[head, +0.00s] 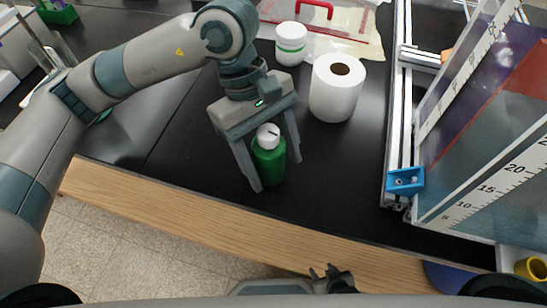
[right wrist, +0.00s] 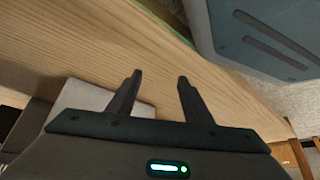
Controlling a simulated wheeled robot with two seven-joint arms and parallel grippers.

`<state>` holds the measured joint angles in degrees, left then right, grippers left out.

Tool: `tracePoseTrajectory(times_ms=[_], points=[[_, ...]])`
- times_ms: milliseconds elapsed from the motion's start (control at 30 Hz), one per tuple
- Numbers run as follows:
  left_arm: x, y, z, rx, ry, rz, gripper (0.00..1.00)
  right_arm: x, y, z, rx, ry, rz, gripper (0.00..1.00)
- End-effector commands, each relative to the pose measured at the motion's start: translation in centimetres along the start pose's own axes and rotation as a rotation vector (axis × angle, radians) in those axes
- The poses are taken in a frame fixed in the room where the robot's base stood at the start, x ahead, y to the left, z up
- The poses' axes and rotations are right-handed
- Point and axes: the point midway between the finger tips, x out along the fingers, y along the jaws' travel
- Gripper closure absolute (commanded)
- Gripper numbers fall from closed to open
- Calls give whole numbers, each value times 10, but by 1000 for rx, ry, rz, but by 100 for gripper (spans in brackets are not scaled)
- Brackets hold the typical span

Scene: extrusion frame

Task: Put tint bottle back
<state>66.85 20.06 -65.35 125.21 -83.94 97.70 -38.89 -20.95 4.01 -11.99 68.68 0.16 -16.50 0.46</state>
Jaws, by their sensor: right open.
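A green bottle with a white cap (head: 268,158), the likely tint bottle, stands upright at the front of the black bench top. My left gripper (head: 275,176) points down with one finger on each side of it. I cannot tell whether the fingers press on it or stand slightly apart from it. My right gripper (head: 326,270) is low at the front, beside the bench's wooden edge. In the right wrist view, the right gripper (right wrist: 158,78) is open with nothing between its fingers.
A white paper roll (head: 336,95) and a white jar with a green band (head: 291,46) stand behind the bottle. An aluminium frame with a blue bracket (head: 405,181) and a scaled clear panel (head: 490,185) stand at the right. The wooden edge (head: 200,222) runs along the front.

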Motion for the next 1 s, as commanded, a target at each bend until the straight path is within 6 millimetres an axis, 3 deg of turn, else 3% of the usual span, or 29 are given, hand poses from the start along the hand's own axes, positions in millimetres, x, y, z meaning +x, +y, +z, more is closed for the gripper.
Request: tracePoseTrajectory(times_ms=[467, 1000], points=[[-4, 0, 2, 0, 0, 0, 37, -4, -1, -8, -2, 40, -1, 54], [-94, 1, 0, 0, 2, 4, 37, 3, 11, 14, 7, -73, 13, 54]])
